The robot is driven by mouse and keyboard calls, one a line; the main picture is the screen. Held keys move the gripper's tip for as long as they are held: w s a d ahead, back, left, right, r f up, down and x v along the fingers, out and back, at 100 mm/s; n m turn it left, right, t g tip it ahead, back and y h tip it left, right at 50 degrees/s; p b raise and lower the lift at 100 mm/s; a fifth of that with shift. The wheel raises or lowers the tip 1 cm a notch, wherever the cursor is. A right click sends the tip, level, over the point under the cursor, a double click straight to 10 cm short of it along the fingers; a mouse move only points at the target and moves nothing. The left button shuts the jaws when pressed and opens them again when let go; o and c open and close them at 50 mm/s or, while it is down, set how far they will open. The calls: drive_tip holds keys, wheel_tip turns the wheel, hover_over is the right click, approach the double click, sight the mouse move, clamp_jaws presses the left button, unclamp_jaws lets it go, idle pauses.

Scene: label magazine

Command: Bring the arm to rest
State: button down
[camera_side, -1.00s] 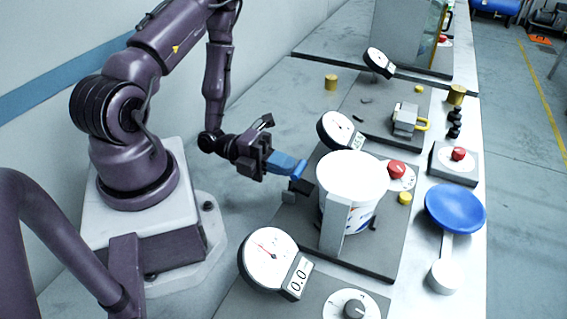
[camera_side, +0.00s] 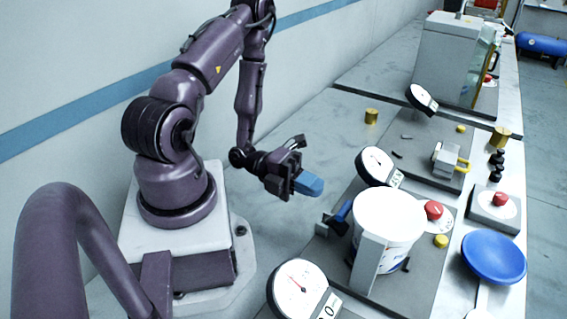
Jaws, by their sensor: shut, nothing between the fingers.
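My purple arm reaches out from its white base at the left. My gripper (camera_side: 308,184) ends in blue fingers, which are shut with nothing between them. It hangs in the open, to the left of and apart from the white tub (camera_side: 388,216). A blue lever-like piece (camera_side: 343,211) with a dark block stands at the tub's left side, clear of the fingers. The tub stands upright on a grey plate (camera_side: 415,285) behind an upright grey bracket (camera_side: 368,264).
Dial gauges (camera_side: 378,166) stand beside the plate and at the front (camera_side: 299,289). A metal block with a yellow handle (camera_side: 447,158), a red button (camera_side: 501,199) and a blue dish (camera_side: 493,257) lie to the right. The bench left of my gripper is bare.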

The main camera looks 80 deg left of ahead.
drive_tip(key=s+a+r, duration=0.4)
drive_tip(key=s+a, duration=0.2)
drive_tip(key=s+d+m+g+h, duration=0.1)
drive_tip(key=s+d+m+g, duration=0.25)
drive_tip(key=m+g, duration=0.9)
drive_tip(key=w+d+r+m+t+y, duration=0.2)
drive_tip(key=r+m+y, duration=0.4)
drive_tip(key=r+m, duration=0.4)
drive_tip(key=w+d+r+m+t+y, duration=0.2)
drive_tip(key=r+m+y, duration=0.5)
drive_tip(key=m, duration=1.5)
wheel_tip(320, 180, up, 4)
drive_tip(key=shift+w+d+t, duration=0.4)
drive_tip(key=shift+d+t, duration=0.45)
drive_tip(key=shift+d, duration=0.35)
